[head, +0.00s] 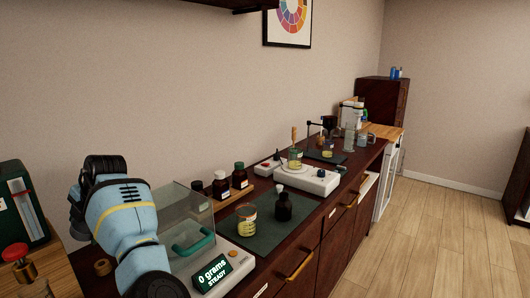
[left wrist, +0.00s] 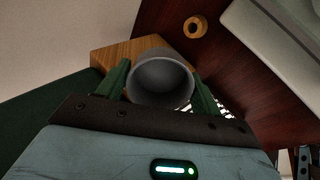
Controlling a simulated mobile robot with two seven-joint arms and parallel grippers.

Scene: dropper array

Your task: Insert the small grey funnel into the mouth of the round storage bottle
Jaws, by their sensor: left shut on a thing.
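My left gripper (left wrist: 162,88) is shut on the small grey funnel (left wrist: 162,80), which sits between its two green fingers in the left wrist view. The funnel's wide round opening faces the camera; its lower end is hidden. In the head view my left arm comes in at the left, and its fingers and the funnel cannot be made out. A dark bottle (head: 283,210) with a pale top stands upright on the green mat, apart from the funnel. I cannot tell if it is the round storage bottle. My right gripper is not in view.
A balance (head: 215,277) with a clear shield stands beside my left arm. A yellow-filled beaker (head: 246,222) shares the green mat (head: 262,238). Several dark bottles stand in a rack behind. A white hotplate (head: 312,181) is farther back. A cork ring (head: 103,267) lies near the arm.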

